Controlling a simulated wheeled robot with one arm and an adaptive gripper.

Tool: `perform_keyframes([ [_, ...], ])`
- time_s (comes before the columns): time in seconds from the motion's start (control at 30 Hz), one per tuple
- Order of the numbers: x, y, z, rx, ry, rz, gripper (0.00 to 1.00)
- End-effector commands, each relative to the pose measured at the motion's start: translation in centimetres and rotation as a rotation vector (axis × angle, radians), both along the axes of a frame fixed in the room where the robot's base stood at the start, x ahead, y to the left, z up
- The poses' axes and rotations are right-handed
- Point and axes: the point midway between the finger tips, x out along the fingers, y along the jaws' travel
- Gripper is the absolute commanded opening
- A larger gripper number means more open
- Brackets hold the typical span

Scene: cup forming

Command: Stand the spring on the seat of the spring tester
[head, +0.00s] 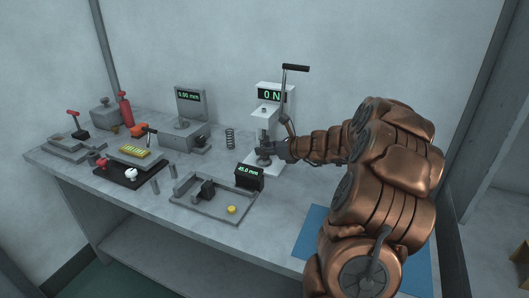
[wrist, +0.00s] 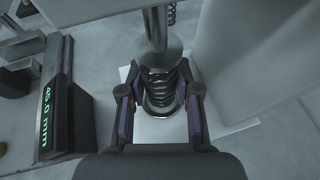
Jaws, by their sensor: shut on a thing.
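The spring tester (head: 269,98) stands against the back of the bench, with its display reading 0 N and its lever raised. My gripper (head: 266,152) reaches in from the right, low in front of the tester. In the wrist view my gripper (wrist: 159,92) is shut on a dark coil spring (wrist: 160,86), one finger on each side. The spring is upright, directly below the tester's round plunger plate (wrist: 157,57) and over its pale base (wrist: 165,130).
A second spring (head: 230,138) stands on the bench left of the tester. A gauge reading 45.0 mm (head: 250,177) and a grey tray (head: 190,207) with a yellow knob lie in front. A 0.00 mm instrument (head: 190,104) is farther left. A blue mat (head: 312,234) lies at front right.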

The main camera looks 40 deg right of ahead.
Motion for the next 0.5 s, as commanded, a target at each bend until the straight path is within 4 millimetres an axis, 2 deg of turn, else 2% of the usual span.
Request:
perform_keyframes([
  [0.03, 0.7, 0.3, 0.0, -0.002, 0.0, 0.003, 0.09],
  [0.1, 0.5, 0.1, -1.0, 0.001, 0.002, -0.001, 0.09],
  [0.2, 0.5, 0.1, -1.5, 0.002, 0.001, -0.001, 0.09],
  [0.5, 0.5, 0.1, -1.6, 0.0, 0.0, -0.001, 0.09],
])
